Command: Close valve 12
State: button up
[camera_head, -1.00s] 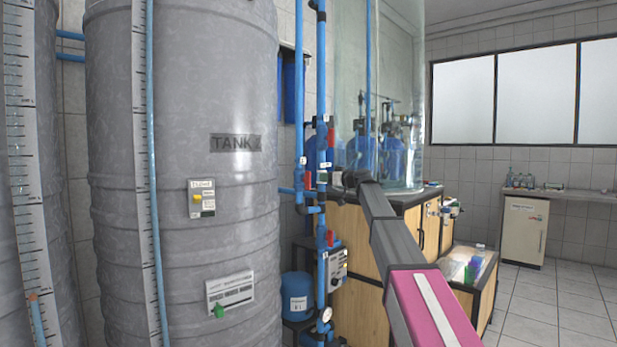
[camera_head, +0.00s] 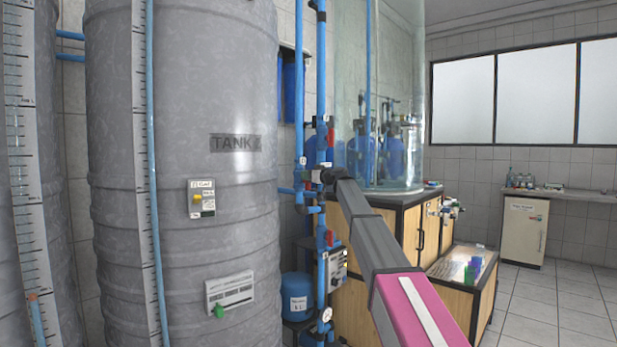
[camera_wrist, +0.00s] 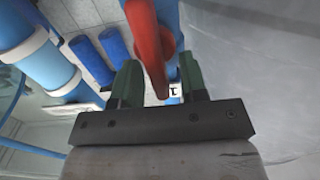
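In the wrist view, a red valve handle (camera_wrist: 147,45) reaches down between the two dark green fingers of my gripper (camera_wrist: 159,78). The fingers stand apart, and I cannot tell whether either touches the handle. A small white label (camera_wrist: 175,89) beside the handle's end shows what looks like a 1; the rest is hidden by a finger, so I cannot confirm it is valve 12. In the head view, my gripper (camera_head: 311,177) is at the vertical blue pipes, level with the lower pipe joints. The handle there is mostly hidden by my gripper.
Other red handles sit on the blue pipe (camera_head: 321,80), above (camera_head: 331,137) and below (camera_head: 331,238) my gripper. The large grey tank (camera_head: 180,120) stands close on the left. A clear cylinder (camera_head: 410,110) stands on the wooden cabinet (camera_head: 385,212) behind my arm.

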grip_shut()
jog(key=shift+m, duration=0.3)
jog(key=shift+w+d+f+m, duration=0.3)
jog(key=shift+f+m, duration=0.15)
jog(key=shift+m, duration=2.4)
jog(key=shift+w+d+f+m, duration=0.25)
jog(key=shift+w+f+m, duration=0.15)
jog(key=shift+m, duration=2.5)
jog(key=shift+w+d+f+m, duration=0.25)
jog(key=shift+f+m, duration=0.2)
jog(key=shift+m, duration=2.4)
